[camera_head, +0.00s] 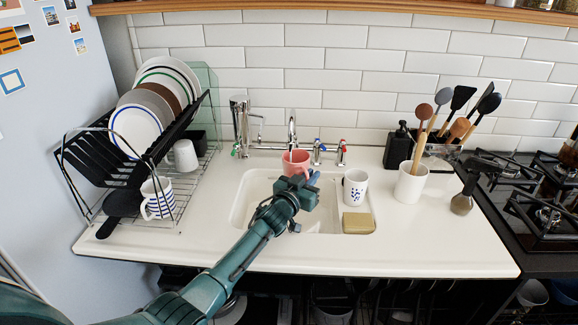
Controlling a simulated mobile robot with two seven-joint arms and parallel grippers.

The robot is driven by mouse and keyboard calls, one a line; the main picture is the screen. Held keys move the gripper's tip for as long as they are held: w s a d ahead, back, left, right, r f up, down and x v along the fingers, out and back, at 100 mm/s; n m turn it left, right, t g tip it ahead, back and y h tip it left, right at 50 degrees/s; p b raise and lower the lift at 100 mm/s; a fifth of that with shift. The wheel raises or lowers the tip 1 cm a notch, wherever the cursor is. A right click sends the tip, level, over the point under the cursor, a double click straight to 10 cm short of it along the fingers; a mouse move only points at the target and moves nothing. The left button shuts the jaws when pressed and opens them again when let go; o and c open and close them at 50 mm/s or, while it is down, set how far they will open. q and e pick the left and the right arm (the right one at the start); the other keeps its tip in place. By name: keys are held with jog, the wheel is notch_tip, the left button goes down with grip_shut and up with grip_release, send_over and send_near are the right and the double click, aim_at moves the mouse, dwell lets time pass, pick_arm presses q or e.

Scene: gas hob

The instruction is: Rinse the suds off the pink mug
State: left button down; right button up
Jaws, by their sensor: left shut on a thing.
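The pink mug (294,162) is at the back of the sink, directly under the tap spout (292,125). My left gripper (305,183) is shut on the pink mug, reaching it from the front. The gripper covers the mug's lower part and much of the sink (243,205). A blue patch shows beside the gripper, and I cannot tell what it is. Suds on the mug are too small to make out, and I cannot tell whether water is running. Taps with a blue and a red top (341,152) stand behind the sink. My right gripper is not in view.
A utensil pot (411,184) and black soap bottle (397,147) stand right. A dish rack (185,190) fills the left. The front right counter is clear.

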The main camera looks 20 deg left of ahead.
pick_arm(q)
jog(key=s+d+p, duration=0.1)
jog(key=s+d, duration=0.1)
jog(key=s+d+f+p, duration=0.1)
jog(key=s, duration=0.1)
jog(key=shift+s+d+f, duration=0.1)
jog(key=shift+d, duration=0.3)
dwell(0.5)
dwell(0.6)
jog(key=s+d+r+p, duration=0.3)
jog(key=r+p, duration=0.1)
jog(key=p, duration=0.1)
jog(key=shift+s+r, duration=0.25)
jog(key=shift+r, duration=0.1)
dwell(0.4)
